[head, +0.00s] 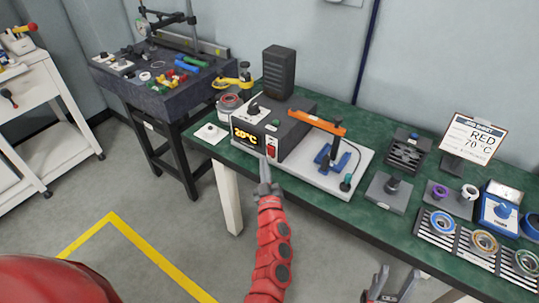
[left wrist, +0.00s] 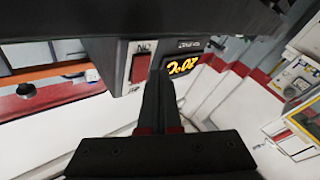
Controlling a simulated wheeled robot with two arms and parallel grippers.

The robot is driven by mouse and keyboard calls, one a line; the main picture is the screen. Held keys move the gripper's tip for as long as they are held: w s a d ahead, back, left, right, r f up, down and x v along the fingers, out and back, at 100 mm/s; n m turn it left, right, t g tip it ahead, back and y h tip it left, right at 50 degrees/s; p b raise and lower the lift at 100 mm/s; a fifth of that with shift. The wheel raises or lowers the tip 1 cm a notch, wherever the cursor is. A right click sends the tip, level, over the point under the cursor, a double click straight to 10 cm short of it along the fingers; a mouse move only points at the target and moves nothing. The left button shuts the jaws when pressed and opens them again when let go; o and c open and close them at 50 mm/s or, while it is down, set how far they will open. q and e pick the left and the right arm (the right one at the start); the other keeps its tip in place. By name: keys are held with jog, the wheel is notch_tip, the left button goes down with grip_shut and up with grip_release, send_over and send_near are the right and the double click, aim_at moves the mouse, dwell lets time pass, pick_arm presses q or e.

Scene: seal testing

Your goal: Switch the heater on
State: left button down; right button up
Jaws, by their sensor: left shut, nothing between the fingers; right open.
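In the left wrist view the switch (left wrist: 140,68) appears upside down under an "ON" label, beside the display (left wrist: 183,67). My left gripper (head: 264,168) is shut and empty, just in front of the heater's front panel and below the switch. Its fingers (left wrist: 158,85) point at the panel between switch and display; I cannot tell whether they touch. My right gripper (head: 388,285) is open at the bottom edge.
An orange-handled lever press (head: 318,124) stands right of the heater. A card reading "RED 70 °C" (head: 473,139) and ring seals on slotted trays (head: 465,240) are further right. A dark speaker-like block (head: 279,72) is behind. Floor in front of the bench is clear.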

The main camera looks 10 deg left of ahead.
pick_arm(q)
jog(key=shift+s+a+r+p, duration=0.1)
jog(key=shift+s+a, duration=0.2)
jog(key=shift+s, duration=0.5)
jog(key=shift+s+a+r+p, duration=0.15)
jog(key=shift+s+a, duration=0.1)
jog(key=shift+s, duration=0.5)
jog(key=shift+s+a+r+p, duration=0.1)
jog(key=shift+s+a, duration=0.2)
jog(key=shift+s, duration=0.5)
